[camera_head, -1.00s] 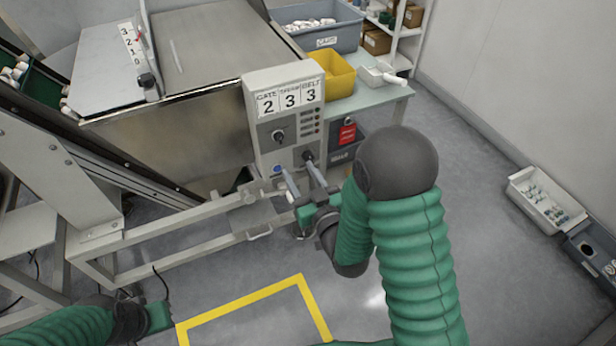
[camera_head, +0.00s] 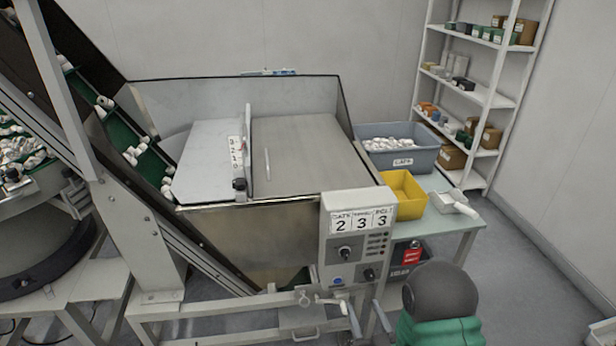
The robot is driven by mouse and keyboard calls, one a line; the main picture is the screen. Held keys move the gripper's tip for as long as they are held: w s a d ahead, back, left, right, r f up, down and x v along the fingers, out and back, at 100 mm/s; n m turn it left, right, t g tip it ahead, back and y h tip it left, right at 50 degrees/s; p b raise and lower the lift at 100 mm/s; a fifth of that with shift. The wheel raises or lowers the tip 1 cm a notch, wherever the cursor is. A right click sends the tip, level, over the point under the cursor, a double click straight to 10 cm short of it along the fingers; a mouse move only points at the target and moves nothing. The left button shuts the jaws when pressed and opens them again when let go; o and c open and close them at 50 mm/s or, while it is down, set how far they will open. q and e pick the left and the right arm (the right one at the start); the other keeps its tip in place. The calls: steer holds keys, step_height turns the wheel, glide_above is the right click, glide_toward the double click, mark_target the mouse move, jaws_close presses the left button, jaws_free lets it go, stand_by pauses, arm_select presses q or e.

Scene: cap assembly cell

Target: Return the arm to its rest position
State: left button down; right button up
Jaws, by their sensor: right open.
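My right gripper (camera_head: 361,305) is at the bottom middle of the head view. Its two grey fingers are spread apart with nothing between them. The fingertips are just below the control panel (camera_head: 328,262) and appear clear of its lower black knob (camera_head: 370,274). The lower part of this gripper is cut off by the frame edge. My right arm (camera_head: 440,310) shows as a dark joint and green sleeve at the bottom right. My left gripper and left arm are out of view. The panel's labels read 2, 3, 3.
The metal hopper (camera_head: 250,240) stands behind the panel, with a green conveyor (camera_head: 125,150) at left. A side table (camera_head: 465,222) holds a yellow bin (camera_head: 402,193) and a grey-blue tote (camera_head: 372,133) of white caps. Shelves (camera_head: 480,95) stand at the back right.

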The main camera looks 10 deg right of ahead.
steer(key=s+g, duration=1.4)
steer(key=w+p+v, duration=0.2)
steer(key=p+v, duration=1)
steer(key=p, duration=0.1)
steer(key=shift+a+r+g+h, duration=0.3)
steer(key=shift+a+r+g, duration=0.1)
steer(key=shift+a+r, duration=0.1)
